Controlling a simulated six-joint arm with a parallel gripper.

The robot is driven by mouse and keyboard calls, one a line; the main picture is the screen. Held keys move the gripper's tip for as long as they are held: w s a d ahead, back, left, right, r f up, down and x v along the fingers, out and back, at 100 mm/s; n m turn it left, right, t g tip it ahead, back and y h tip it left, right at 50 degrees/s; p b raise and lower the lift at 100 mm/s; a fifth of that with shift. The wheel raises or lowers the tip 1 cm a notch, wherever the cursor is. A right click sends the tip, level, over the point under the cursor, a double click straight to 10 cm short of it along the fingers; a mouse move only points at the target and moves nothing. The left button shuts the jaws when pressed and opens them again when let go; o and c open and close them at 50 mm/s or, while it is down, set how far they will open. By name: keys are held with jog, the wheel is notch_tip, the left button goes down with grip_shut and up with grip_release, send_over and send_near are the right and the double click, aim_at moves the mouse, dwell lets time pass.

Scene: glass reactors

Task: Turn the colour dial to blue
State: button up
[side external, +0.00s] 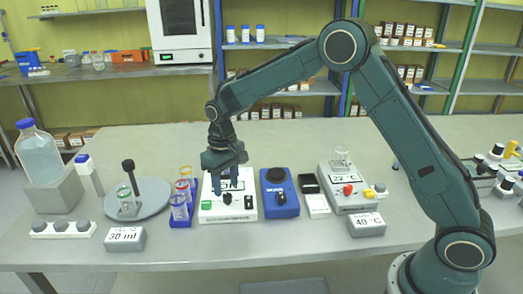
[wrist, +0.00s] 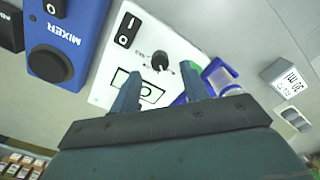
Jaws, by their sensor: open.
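The dial is a small black knob (side external: 227,199) on top of a white box-shaped device (side external: 240,213) in the middle of the bench. In the wrist view the knob (wrist: 160,61) stands on the white panel (wrist: 187,45) with small marks beside it. No colour marks are readable, so I cannot tell the dial's setting. My gripper (side external: 223,186) points down over the device and partly hides its display. In the wrist view my gripper (wrist: 161,73) is open and empty, its fingertips to either side of the knob's near edge. I see no clear contact.
A blue mixer (side external: 280,193) stands close on the right of the device. A blue rack with glass tubes (side external: 180,207) stands close on its left. Farther left is a grey round plate (side external: 150,190) with a beaker. A white heater-like device (side external: 352,199) stands farther right.

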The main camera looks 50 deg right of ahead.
aim_at(227, 195)
notch_tip(227, 195, up, 10)
jog(key=shift+r, duration=0.2)
dwell(0.5)
jog(key=s+d+r+t, duration=0.2)
jog(key=s+r, duration=0.3)
jog(key=s, duration=0.4)
jog(key=s+d+r+t, duration=0.1)
jog(key=s+d+r, duration=0.1)
jog(key=s+r, duration=0.5)
jog(key=s+d+f+t, duration=0.1)
jog(key=s+f, duration=0.1)
jog(key=s, duration=0.6)
jog(key=s+d+f+t, duration=0.1)
jog(key=s+f, duration=0.1)
jog(key=s, duration=0.7)
jog(key=shift+s+f+t, duration=0.25)
jog(key=shift+t, duration=0.05)
